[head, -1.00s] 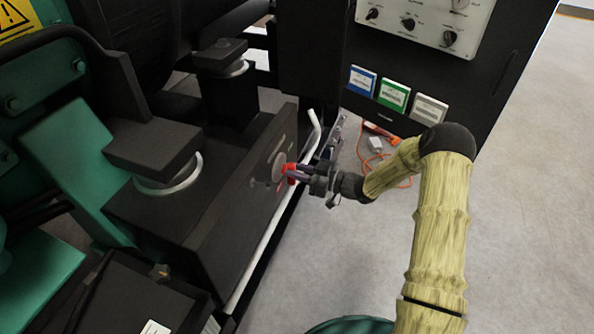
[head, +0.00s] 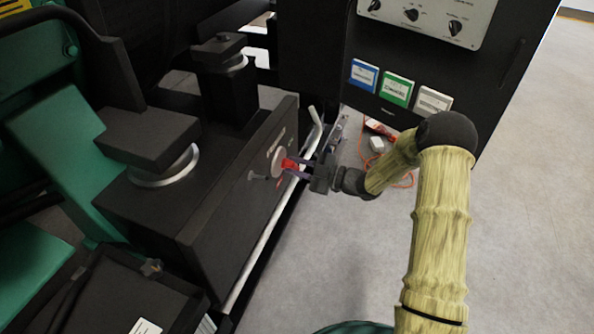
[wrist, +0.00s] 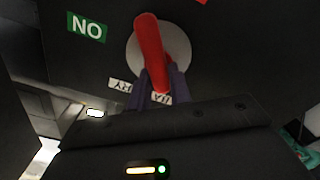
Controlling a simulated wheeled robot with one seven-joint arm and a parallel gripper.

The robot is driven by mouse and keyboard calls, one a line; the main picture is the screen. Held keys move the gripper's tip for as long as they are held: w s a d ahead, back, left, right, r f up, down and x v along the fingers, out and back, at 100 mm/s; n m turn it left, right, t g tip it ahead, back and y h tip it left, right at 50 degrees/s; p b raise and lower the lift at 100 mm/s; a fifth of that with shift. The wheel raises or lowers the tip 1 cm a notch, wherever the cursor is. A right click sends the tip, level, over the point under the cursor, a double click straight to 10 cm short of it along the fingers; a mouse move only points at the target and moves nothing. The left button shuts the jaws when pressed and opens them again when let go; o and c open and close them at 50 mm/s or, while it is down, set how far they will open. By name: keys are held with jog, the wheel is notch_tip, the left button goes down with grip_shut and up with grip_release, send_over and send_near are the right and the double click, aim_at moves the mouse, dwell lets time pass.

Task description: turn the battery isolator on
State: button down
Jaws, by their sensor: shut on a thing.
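The battery isolator has a red handle (head: 289,163) on a pale round disc (head: 277,163), set on the side of a black box (head: 230,215). In the wrist view the red handle (wrist: 149,45) stands nearly upright in the picture, leaning slightly, over the grey disc (wrist: 133,52). A green label (wrist: 87,27) reading ON, upside down, is to its left. My gripper (head: 297,163) reaches the handle from the right; its purple fingers (wrist: 163,86) are shut on the handle. A white label behind the fingers is partly hidden.
A black control cabinet (head: 470,80) with knobs and blue, green and white labels stands behind my arm. A pale pipe (head: 262,250) runs along the box's lower edge. An orange cable (head: 402,182) lies on the floor. The grey floor at right is clear.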

jog(key=shift+s+f+n+b, duration=0.1)
jog(key=shift+f+n+b, duration=0.05)
jog(key=shift+n+b, duration=1.7)
jog(key=shift+s+f+n+b, duration=0.1)
jog(key=shift+f+n+b, duration=0.05)
jog(key=shift+n+b, duration=1.65)
jog(key=shift+f+n+b, duration=0.15)
jog(key=shift+n+b, duration=1.6)
jog(key=shift+b, duration=0.1)
jog(key=c, duration=1.3)
grip_release()
jog(key=shift+r, duration=0.1)
jog(key=p+v, duration=0.4)
jog(key=v, duration=1.3)
jog(key=shift+d, duration=0.2)
